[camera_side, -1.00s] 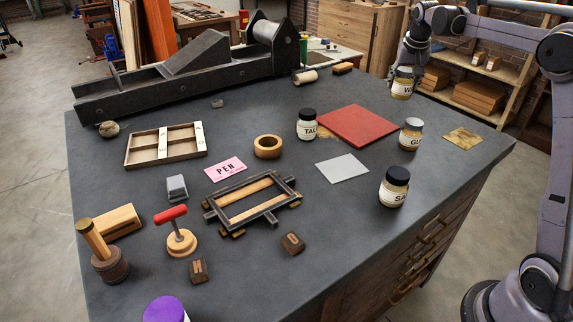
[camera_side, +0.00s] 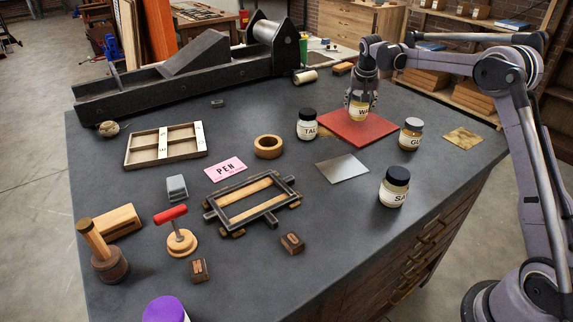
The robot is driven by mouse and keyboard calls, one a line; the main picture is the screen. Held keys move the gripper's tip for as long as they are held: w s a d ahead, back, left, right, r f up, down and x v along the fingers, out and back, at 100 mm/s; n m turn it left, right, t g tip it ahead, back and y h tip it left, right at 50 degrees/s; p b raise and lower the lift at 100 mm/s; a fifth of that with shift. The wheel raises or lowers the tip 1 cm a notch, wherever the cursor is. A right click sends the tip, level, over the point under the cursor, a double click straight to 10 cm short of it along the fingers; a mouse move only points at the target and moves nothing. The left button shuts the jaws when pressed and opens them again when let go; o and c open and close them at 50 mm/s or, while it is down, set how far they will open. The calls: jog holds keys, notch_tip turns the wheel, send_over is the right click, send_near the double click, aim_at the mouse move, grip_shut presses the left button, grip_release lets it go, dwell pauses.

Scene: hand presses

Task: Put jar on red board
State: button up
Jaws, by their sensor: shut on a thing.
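The red board (camera_side: 345,132) lies flat on the dark bench top, right of centre toward the back. My gripper (camera_side: 361,101) points down over the board and is shut on a jar (camera_side: 358,112) with a pale yellow body and a label starting with "W". The gripper hides the jar's top.
A white jar marked "TAL" (camera_side: 307,125) stands left of the board. A jar marked "GL" (camera_side: 411,134) stands right of it, and another marked "SA" (camera_side: 394,187) stands nearer the front. A grey plate (camera_side: 342,168) lies in front. The board's front-left is clear.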

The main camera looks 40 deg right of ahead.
jog(key=shift+f, duration=0.75)
jog(key=shift+f, duration=0.1)
jog(key=o, duration=1.4)
jog(key=shift+c, duration=0.2)
jog(key=v, duration=1.2)
jog(key=x, duration=1.1)
jog(key=shift+w+d+f, duration=0.15)
jog(key=shift+d+f, duration=0.05)
jog(key=shift+f, duration=0.15)
jog(key=shift+r, duration=1.55)
